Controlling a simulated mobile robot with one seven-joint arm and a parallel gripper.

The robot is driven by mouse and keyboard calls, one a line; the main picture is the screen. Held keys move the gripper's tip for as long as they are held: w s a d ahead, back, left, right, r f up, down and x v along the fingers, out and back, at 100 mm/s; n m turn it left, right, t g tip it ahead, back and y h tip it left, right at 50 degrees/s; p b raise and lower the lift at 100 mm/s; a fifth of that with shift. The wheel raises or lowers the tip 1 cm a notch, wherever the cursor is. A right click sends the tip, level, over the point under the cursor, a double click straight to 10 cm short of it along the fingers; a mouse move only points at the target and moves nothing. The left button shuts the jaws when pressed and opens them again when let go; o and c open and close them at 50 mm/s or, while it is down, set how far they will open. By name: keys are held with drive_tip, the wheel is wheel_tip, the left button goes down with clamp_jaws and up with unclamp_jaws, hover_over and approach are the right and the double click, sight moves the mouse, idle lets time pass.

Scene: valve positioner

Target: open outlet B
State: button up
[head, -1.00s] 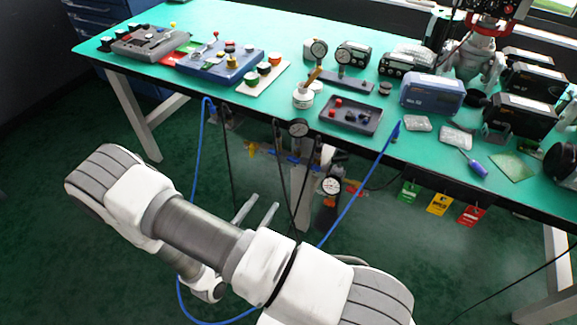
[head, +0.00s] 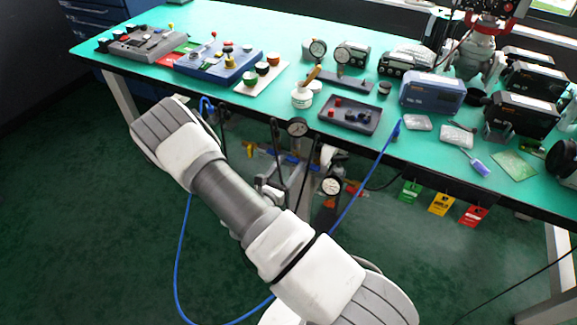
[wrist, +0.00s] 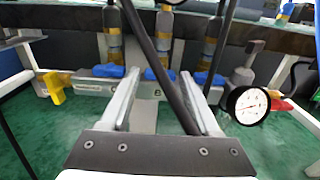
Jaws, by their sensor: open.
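In the wrist view, outlet B is the middle valve on a grey manifold bar (wrist: 88,84) under the bench, with a "B" mark below it. Its blue handle (wrist: 156,74) looks crosswise under a brass fitting (wrist: 162,45). Similar blue handles show at its left (wrist: 108,71) and right (wrist: 206,79). My gripper (wrist: 160,73) is open and empty, its fingers on either side of the middle valve in the picture. I see no contact; the depth gap is unclear. A dark hose crosses in front of the right part of outlet B. In the head view, my arm hides most of the gripper.
A yellow handle (wrist: 53,87) is at the manifold's left end. A pressure gauge (wrist: 248,105) and a red handle (wrist: 281,106) are at the right. Dark hoses hang close in front. The green bench top (head: 262,32) overhangs the manifold; a blue hose (head: 352,205) loops below.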

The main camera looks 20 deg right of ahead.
clamp_jaws()
idle(0.3)
drive_tip(key=shift+m, duration=0.3)
drive_tip(key=shift+f+m+b, duration=0.1)
drive_tip(key=shift+m+b, duration=2.55)
drive_tip(key=shift+m, duration=5.95)
